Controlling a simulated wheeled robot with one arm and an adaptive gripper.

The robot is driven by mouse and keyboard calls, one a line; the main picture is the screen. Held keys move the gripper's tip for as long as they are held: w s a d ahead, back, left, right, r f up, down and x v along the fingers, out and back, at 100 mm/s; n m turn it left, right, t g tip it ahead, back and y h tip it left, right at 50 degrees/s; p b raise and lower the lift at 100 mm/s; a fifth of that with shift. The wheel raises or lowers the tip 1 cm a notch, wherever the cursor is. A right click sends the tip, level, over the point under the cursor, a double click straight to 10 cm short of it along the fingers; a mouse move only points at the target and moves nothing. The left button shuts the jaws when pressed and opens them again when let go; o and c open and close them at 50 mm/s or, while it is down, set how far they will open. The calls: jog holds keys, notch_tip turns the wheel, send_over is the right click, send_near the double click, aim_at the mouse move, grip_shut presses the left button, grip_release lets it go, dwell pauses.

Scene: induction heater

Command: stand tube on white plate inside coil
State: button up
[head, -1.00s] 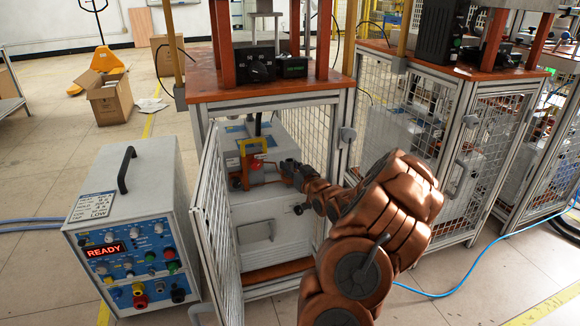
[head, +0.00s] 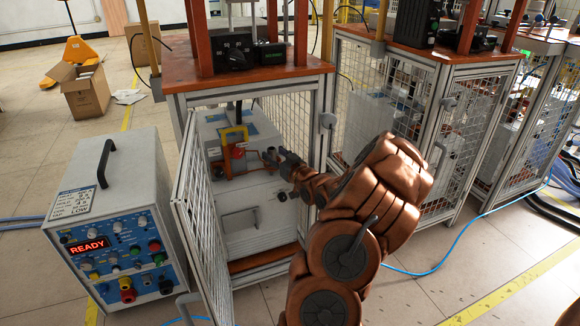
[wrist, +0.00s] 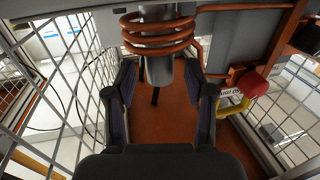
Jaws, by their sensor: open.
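The copper coil (wrist: 158,32) shows at the top of the wrist view, with several turns around a grey metal cylinder (wrist: 160,70) that looks like the tube. The cylinder's lower end sticks out below the coil. My gripper (wrist: 166,92) is open, one finger on each side of the cylinder's lower end in the picture. I see no clear contact, and the depth between them is hard to tell. In the head view my gripper (head: 277,158) is inside the open cabinet. I cannot make out the white plate.
The mesh door (head: 203,225) stands open left of my arm. A yellow frame with a red part (head: 236,152) is close left of the gripper. An orange floor panel (wrist: 172,122) lies beyond the fingers. The power unit (head: 110,220) reads READY.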

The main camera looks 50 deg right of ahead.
jog(key=p+v, duration=0.2)
jog(key=v, duration=0.8)
jog(key=shift+w+r+p, duration=0.15)
jog(key=shift+p, duration=0.15)
dwell(0.8)
